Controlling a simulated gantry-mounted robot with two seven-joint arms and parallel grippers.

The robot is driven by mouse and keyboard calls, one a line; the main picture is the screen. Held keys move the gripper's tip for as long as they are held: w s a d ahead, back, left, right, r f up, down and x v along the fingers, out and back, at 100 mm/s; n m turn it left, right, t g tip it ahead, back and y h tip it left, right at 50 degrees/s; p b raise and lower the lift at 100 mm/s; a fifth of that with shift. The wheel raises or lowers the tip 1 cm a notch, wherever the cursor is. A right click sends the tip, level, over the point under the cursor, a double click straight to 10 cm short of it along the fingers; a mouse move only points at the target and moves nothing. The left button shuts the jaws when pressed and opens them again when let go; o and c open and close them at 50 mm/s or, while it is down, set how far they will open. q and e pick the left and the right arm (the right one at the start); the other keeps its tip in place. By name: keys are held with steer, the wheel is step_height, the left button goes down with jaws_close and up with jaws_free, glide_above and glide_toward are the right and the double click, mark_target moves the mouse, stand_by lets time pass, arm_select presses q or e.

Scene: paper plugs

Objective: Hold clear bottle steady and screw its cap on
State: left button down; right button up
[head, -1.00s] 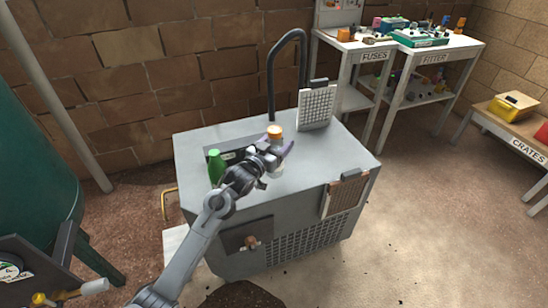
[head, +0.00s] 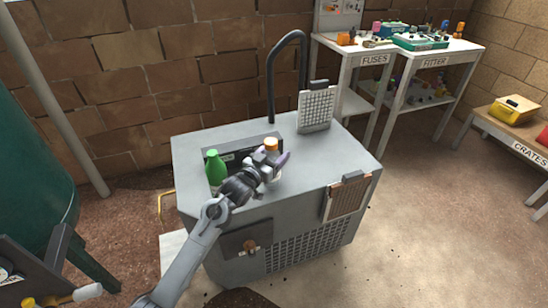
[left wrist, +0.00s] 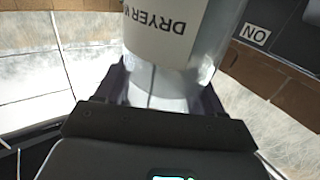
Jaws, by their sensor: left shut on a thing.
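The clear bottle shows in the left wrist view (left wrist: 165,75), with a white label reading "DRYER" upside down. My left gripper (head: 270,165) is shut around its body over the top of the grey cabinet. An orange cap (head: 271,144) shows at the bottle's top end in the head view; I cannot tell how tightly it sits. The bottle looks roughly upright, its lower part partly behind the gripper. I cannot tell whether its base touches the cabinet. My right gripper is not in view.
A green bottle (head: 215,172) stands just left of my left gripper on the grey cabinet (head: 330,170). A dark recess lies behind. A gridded panel (head: 316,110) and a black bent pipe (head: 271,85) rise at the back. The cabinet top's right side is clear.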

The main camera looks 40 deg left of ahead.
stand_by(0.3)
arm_select(q)
steer(key=shift+c, duration=0.6)
jaws_free()
steer(key=shift+s+r, duration=0.15)
steer(key=shift+s+p, duration=0.4)
steer(key=s+d+p, duration=0.1)
steer(key=s+p, duration=0.2)
steer(key=s, duration=0.8)
steer(key=shift+p, duration=0.3)
steer(key=shift+w, duration=0.1)
